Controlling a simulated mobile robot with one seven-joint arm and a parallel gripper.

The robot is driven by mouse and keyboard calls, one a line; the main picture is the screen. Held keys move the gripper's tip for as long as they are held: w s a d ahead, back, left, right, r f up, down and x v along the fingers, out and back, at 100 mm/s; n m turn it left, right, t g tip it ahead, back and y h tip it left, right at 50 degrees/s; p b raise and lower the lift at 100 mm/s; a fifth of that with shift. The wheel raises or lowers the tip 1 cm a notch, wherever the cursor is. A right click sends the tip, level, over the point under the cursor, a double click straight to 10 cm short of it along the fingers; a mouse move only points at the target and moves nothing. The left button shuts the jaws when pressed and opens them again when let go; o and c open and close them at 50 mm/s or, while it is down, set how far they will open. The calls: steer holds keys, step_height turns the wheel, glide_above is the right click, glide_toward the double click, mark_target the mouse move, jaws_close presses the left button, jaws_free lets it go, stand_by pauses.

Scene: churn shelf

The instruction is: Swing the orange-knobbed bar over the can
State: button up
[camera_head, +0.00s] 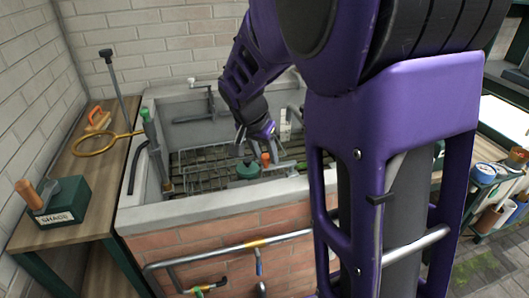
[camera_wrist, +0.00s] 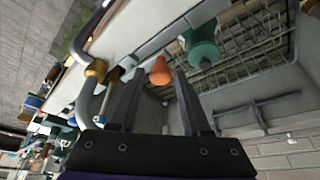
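The orange knob (camera_head: 266,158) shows in the stone basin, just right of a green can-like object (camera_head: 248,171). In the wrist view the orange knob (camera_wrist: 160,71) sits between the tips of my gripper's (camera_wrist: 158,78) two dark fingers. The fingers are apart, with a gap on both sides of the knob, and hold nothing. The green object (camera_wrist: 202,45) lies just beyond the right fingertip. In the head view my gripper (camera_head: 255,142) reaches down into the basin above the knob. The bar under the knob is mostly hidden, and I cannot tell its direction.
Wire racks (camera_head: 203,176) lie in the basin, and its pale rim (camera_head: 200,207) surrounds them. A metal rail (camera_head: 225,252) runs along the brick front.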

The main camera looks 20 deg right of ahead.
jaws_close()
stand_by(1.1)
